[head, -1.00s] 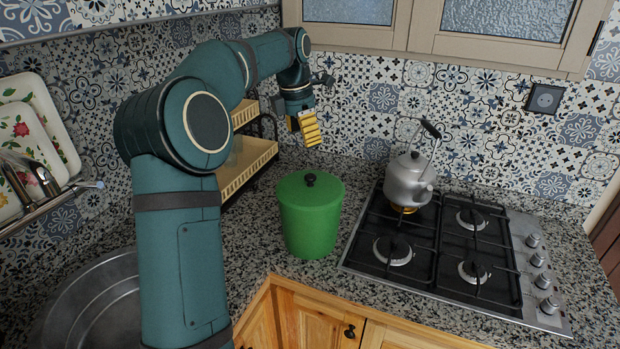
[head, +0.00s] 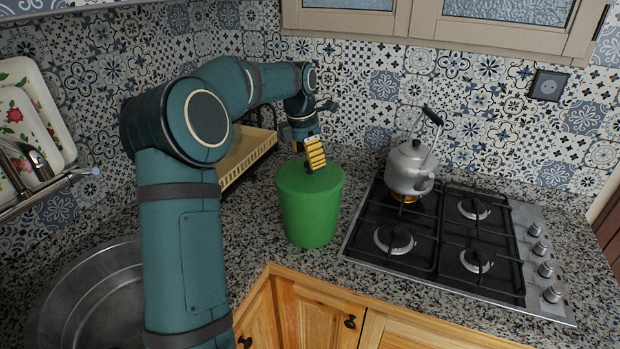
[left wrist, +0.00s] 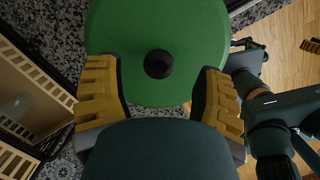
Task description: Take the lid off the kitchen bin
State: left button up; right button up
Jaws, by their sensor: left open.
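The kitchen bin (head: 309,215) is a green round tub standing on the granite counter, left of the hob. Its green lid (head: 325,182) is on top. In the left wrist view the lid (left wrist: 187,55) shows as a green disc with a black knob (left wrist: 158,64) near its middle. My left gripper (head: 314,162) is above the lid, pointing down. Its yellow-padded fingers are open. In the left wrist view the gripper (left wrist: 158,88) has one finger on each side of the knob, apart from it. In the head view the gripper hides the knob.
A kettle (head: 409,168) stands on the gas hob (head: 437,270) right of the bin. A cream rack (head: 247,152) is behind left of the bin. A round metal sink (head: 95,300) is at lower left. Bare counter (head: 240,215) lies left of the bin.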

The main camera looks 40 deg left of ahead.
aim_at(310, 170)
pick_arm(q)
jog(key=f, duration=0.3)
jog(key=shift+w+f, duration=0.15)
jog(key=shift+w, duration=0.1)
grip_shut()
